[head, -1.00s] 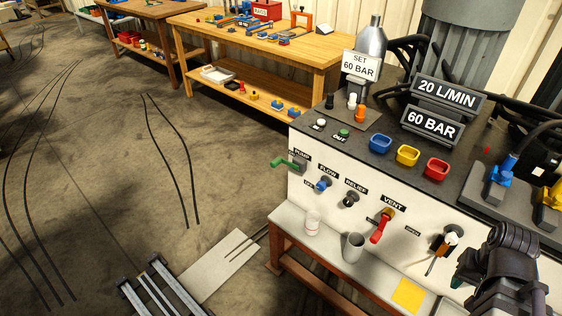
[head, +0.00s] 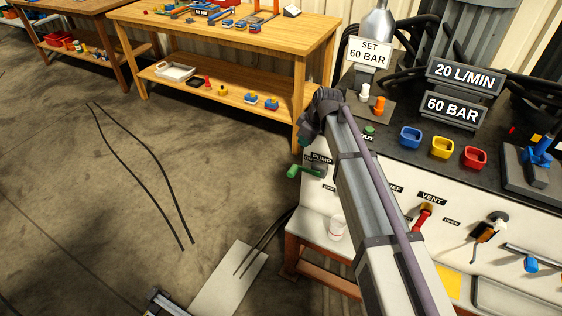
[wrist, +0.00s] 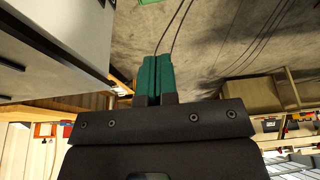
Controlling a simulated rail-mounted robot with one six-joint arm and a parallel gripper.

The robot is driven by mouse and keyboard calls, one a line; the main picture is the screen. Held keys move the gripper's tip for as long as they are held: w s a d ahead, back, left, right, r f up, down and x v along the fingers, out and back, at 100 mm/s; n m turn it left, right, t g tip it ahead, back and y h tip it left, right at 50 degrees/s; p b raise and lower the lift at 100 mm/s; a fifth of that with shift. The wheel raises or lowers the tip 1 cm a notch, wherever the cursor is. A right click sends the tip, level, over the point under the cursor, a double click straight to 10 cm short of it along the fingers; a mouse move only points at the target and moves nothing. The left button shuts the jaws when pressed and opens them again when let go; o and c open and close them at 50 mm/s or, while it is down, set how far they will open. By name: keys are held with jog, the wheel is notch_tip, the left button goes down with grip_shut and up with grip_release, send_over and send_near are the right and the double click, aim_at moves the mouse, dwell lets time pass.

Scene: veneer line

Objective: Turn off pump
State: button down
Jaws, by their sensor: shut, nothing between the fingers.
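The green pump handle (head: 304,172) sticks out to the left from the white panel's left end, next to the PUMP label (head: 321,159). My gripper (head: 303,141) is just above the handle in the head view, apart from it in the picture. My wrist and forearm hide part of the panel, including the flow and relief knobs. In the wrist view my teal fingers (wrist: 154,78) are together with nothing between them. A small green piece (wrist: 149,2) shows at that view's top edge, perhaps the handle.
The red vent handle (head: 423,216) is right of my forearm. A clear cup (head: 337,229) stands on the ledge below the panel. Blue (head: 411,137), yellow and red bins sit on the dark top beside the 60 BAR sign (head: 453,110). Open floor lies to the left.

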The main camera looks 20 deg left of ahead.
jog(key=b, duration=1.4)
send_near(292, 169)
jog(key=x, duration=0.7)
jog(key=shift+s+f, duration=0.1)
